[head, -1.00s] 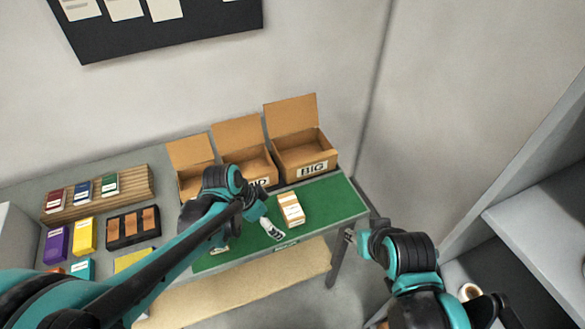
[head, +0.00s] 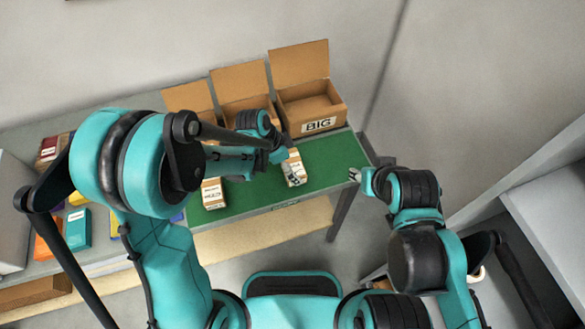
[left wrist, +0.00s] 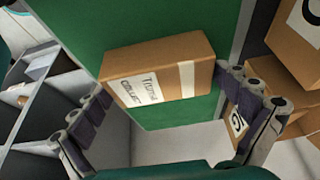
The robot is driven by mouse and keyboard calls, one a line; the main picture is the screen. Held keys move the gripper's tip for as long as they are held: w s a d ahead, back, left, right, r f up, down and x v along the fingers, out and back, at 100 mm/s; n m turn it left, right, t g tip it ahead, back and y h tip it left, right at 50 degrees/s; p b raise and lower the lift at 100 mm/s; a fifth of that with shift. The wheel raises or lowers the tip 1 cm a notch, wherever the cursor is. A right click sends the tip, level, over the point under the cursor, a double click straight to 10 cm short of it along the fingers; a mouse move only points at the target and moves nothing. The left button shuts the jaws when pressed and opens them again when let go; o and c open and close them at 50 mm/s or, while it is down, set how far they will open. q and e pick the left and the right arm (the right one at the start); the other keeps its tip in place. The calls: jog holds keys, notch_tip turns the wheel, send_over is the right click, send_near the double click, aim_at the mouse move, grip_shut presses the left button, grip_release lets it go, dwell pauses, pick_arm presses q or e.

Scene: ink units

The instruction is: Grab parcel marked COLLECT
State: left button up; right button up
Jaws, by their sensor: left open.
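A brown parcel (head: 296,167) with white marking lies on the green mat (head: 325,163). In the left wrist view the parcel (left wrist: 165,72) has a white label whose lower line seems to read COLLECT. My left gripper (head: 289,172) is over this parcel in the head view. In the left wrist view its open fingers (left wrist: 165,112) are on either side of the parcel, not closed on it. A second labelled parcel (head: 213,193) lies on the mat to the left; its label is too small to read. My right gripper (head: 357,175) is small beside the mat's right end.
Open cardboard boxes stand behind the mat; the right one (head: 310,103) is marked BIG. Coloured ink packs, such as a teal one (head: 78,229), lie on the table's left. A grey shelf unit (head: 550,215) stands at right.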

pick_arm(q)
jog(key=shift+d+f, duration=0.1)
jog(key=c, duration=1)
